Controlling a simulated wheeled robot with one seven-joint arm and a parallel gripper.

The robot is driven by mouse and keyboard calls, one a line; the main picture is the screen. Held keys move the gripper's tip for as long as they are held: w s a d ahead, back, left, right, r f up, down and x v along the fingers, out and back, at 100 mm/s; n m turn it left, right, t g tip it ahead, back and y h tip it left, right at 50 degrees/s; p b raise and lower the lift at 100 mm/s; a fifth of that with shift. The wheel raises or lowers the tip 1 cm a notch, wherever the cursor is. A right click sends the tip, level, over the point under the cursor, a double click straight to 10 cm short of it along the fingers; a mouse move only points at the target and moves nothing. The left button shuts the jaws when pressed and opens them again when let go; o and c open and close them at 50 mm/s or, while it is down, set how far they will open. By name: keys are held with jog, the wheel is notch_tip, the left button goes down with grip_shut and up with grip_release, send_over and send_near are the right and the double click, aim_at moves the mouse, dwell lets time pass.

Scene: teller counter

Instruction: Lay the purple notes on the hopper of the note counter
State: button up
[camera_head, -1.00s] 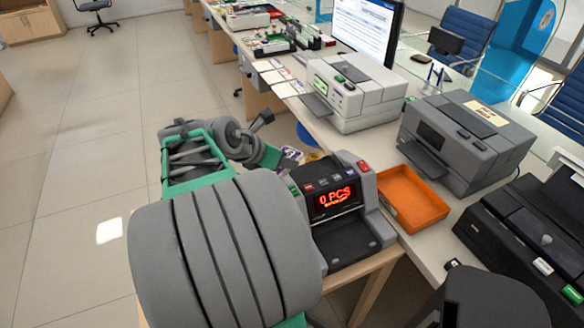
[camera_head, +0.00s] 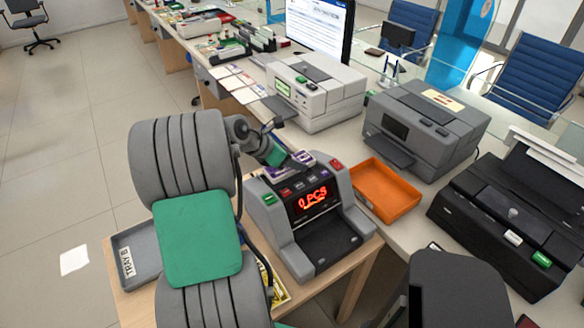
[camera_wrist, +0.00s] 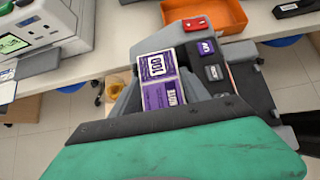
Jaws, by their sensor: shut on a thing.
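The note counter (camera_head: 312,215) is a grey machine with a red "0 PCS" display, on a wooden stand beside the main counter. My gripper (camera_head: 292,163) is behind and above its button panel, at the hopper end. It is shut on the purple notes (camera_head: 284,169). The wrist view shows the purple notes (camera_wrist: 162,80) flat between my grey fingers, face up, with the red button of the note counter (camera_wrist: 198,23) just beyond. Whether the notes touch the hopper cannot be told; my gripper and the notes hide much of it.
An orange tray (camera_head: 384,190) sits right of the note counter. A grey tray marked "TRAY B" (camera_head: 122,263) lies at the stand's left, partly behind my arm. A white machine (camera_head: 315,95), a grey printer (camera_head: 425,130) and a black machine (camera_head: 510,220) stand on the main counter.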

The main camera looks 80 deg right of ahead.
jog(key=shift+w+d+f, duration=0.2)
jog(key=shift+d+f, duration=0.25)
jog(key=shift+f, duration=0.15)
jog(key=shift+w+d+f, duration=0.1)
jog(key=shift+d+f, duration=0.05)
jog(key=shift+f, duration=1.5)
jog(key=shift+f, duration=0.1)
jog(key=o, duration=1.6)
